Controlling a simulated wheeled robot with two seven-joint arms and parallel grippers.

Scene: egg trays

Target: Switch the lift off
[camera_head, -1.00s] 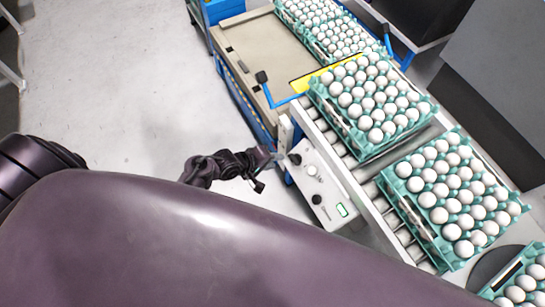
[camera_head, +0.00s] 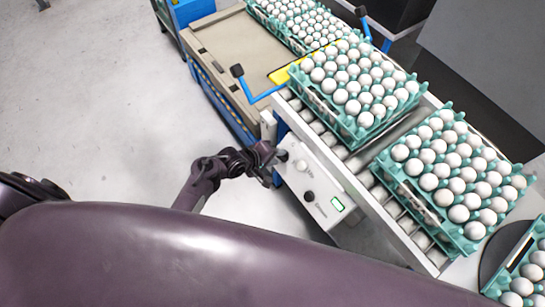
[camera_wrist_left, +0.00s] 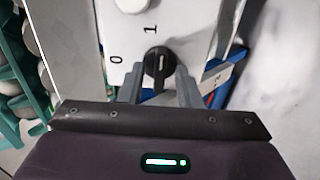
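The control panel (camera_head: 322,182) is a white box on the side of the roller conveyor, with several knobs and a small green-lit display. My left gripper (camera_head: 277,156) is at its upper left end, in front of a black rotary switch. In the left wrist view, the switch (camera_wrist_left: 158,64) has a pale pointer line and sits beside the printed marks 0 and 1; the line points roughly at 1. The left gripper's fingers (camera_wrist_left: 160,88) stand apart on either side of the switch, with a small gap visible. My right gripper is not in view.
Teal trays of white eggs (camera_head: 379,121) stand on the conveyor, with more at the back. A beige-topped blue lift (camera_head: 236,58) with a blue handle (camera_head: 254,92) adjoins it. The grey floor (camera_head: 110,100) at left is clear. My purple arm covers the foreground.

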